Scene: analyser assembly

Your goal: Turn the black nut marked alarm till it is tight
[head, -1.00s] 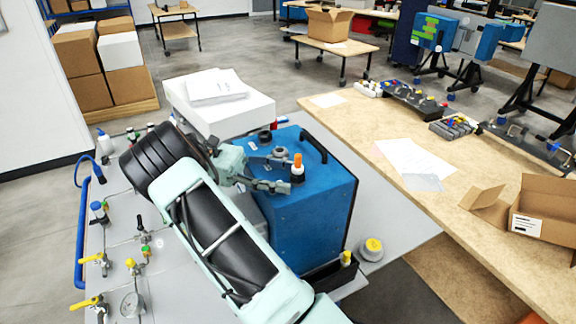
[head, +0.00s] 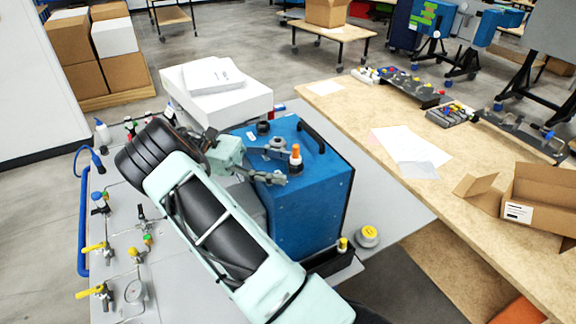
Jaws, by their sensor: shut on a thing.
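The blue analyser box (head: 318,205) stands on the grey bench, with several fittings in a row on its top. My gripper (head: 277,178) is low over the near left part of this top, its fingers pointing right. It is shut at the foot of an upright white fitting with an orange top (head: 295,157). The black nut appears to be between the fingers, but they hide most of it and no alarm marking is readable. A dark round fitting (head: 263,128) and a grey fitting (head: 277,146) stand free behind the gripper.
A black handle (head: 312,135) rises from the box's right side. A white carton with papers (head: 215,95) stands behind the box. Valves and a gauge (head: 135,291) are on the left bench. A yellow-topped round part (head: 368,235) lies right of the box.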

